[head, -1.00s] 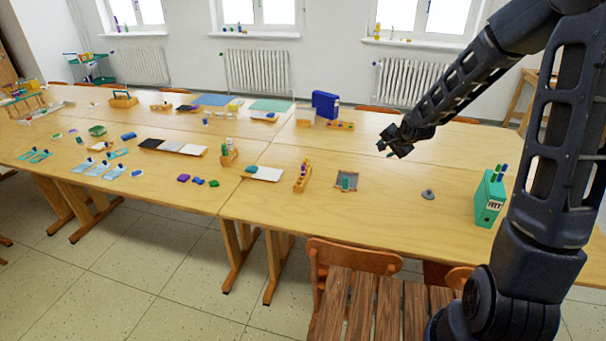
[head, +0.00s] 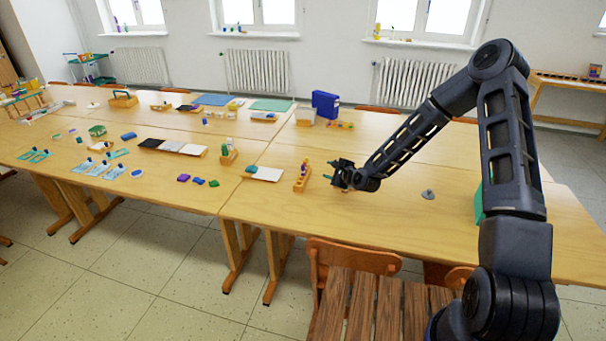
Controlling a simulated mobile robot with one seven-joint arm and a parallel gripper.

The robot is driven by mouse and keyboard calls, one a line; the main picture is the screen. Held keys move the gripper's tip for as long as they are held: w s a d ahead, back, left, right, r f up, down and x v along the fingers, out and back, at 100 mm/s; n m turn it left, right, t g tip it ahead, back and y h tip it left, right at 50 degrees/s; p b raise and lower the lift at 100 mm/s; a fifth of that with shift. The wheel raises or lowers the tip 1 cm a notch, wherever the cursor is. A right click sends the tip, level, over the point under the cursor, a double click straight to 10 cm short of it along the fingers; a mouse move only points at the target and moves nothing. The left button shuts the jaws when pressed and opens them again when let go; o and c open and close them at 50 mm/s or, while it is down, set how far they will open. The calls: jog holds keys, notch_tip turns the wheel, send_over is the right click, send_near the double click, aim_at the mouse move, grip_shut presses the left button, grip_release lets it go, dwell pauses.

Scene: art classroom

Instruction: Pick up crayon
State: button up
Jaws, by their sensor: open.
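My gripper (head: 333,171) is open over the right table, just right of a small wooden holder (head: 301,183) with purple and yellow stick-like tips showing at its top. These may be crayons, but they are too small to tell. A gap shows between the gripper and the holder, and the gripper appears empty. The gripper and wrist hide the spot where a small grey tray with a green item showed earlier. No single crayon can be made out for certain.
A small grey weight-like object (head: 428,194) stands right of my gripper. A green box (head: 478,206) is mostly behind my arm. A white pad (head: 267,174) lies left of the holder. A blue box (head: 325,104) stands at the back. A wooden chair (head: 350,262) stands in front.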

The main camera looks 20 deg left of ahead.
aim_at(303, 172)
jog(key=a+f+m+t, duration=0.1)
jog(key=m, duration=0.1)
jog(key=s+a+f+m+t, duration=0.1)
jog(key=a+f+m, duration=0.1)
jog(key=m, duration=0.1)
jog(key=a+f+m+t, duration=0.1)
jog(key=a+f+m, duration=0.1)
jog(key=m, duration=0.1)
jog(key=shift+s+a+y, duration=0.15)
jog(key=shift+s+y, duration=0.1)
jog(key=shift+y, duration=0.15)
jog(key=m+t, duration=0.1)
jog(key=m, duration=0.1)
jog(key=f+m, duration=0.1)
jog(key=f+m+t+h, duration=0.1)
jog(key=m, duration=0.1)
jog(key=shift+s+a+m+t, duration=0.3)
jog(key=shift+a, duration=0.1)
jog(key=shift+x, duration=5.45)
jog(key=shift+r, duration=0.1)
jog(key=shift+c, duration=0.4)
grip_shut()
